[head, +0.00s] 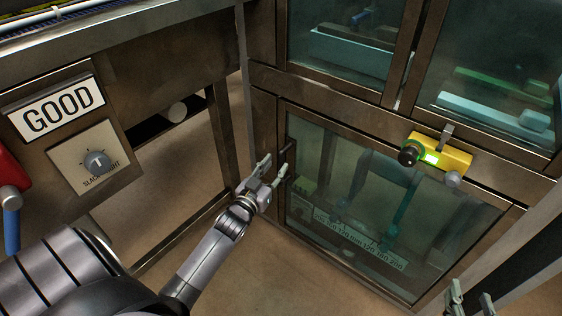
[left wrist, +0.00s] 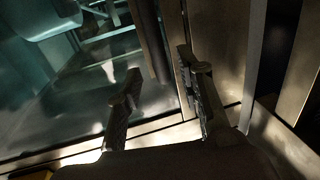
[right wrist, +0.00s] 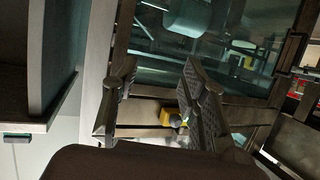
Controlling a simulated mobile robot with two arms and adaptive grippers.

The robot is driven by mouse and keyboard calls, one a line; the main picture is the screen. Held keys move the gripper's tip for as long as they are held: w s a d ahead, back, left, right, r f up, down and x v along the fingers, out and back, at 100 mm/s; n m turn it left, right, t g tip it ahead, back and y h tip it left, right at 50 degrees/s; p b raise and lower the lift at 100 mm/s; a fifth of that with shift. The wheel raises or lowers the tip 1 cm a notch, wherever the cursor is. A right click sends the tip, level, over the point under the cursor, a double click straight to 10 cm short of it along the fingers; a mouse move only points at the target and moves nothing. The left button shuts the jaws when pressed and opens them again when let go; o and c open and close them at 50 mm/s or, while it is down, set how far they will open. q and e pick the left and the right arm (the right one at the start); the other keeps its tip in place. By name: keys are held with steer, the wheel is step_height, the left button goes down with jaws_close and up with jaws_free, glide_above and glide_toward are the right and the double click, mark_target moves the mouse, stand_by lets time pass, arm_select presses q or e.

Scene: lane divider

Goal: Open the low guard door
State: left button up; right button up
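The low guard door (head: 375,235) is a framed glass panel at the lower middle right of the head view, and it looks closed in its frame. Its dark vertical handle (head: 288,162) is on the door's left side. My left gripper (head: 270,178) is open right at the handle. In the left wrist view the dark handle bar (left wrist: 150,40) shows between the two spread fingers; contact cannot be told. My right gripper (head: 470,302) is open and empty at the lower right, below the yellow latch box. Its spread fingers also show in the right wrist view (right wrist: 158,95).
A yellow box (head: 445,155) with a black knob and a lit green display sits on the rail above the door. Upper glass panels (head: 345,45) are above. A GOOD sign (head: 58,108) and a dial plate (head: 90,158) are at left. Floor lies open before the door.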

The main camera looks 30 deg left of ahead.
mark_target(280, 160)
arm_select(q)
steer(key=w, duration=0.3)
steer(key=shift+w+a+b, duration=0.2)
steer(key=shift+w+b, duration=0.05)
steer(key=shift+b, duration=0.15)
steer(key=shift+w+a, duration=0.1)
steer(key=shift+w, duration=0.4)
arm_select(e)
steer(key=r+t, duration=0.1)
steer(key=w+r+t, duration=0.1)
steer(key=r, duration=0.1)
steer(key=a+r+t+y, duration=0.1)
steer(key=r, duration=0.1)
steer(key=shift+w+a+r, duration=0.1)
steer(key=shift+w+r, duration=0.15)
steer(key=shift+w, duration=0.05)
arm_select(q)
steer(key=shift+c, duration=0.2)
jaws_close()
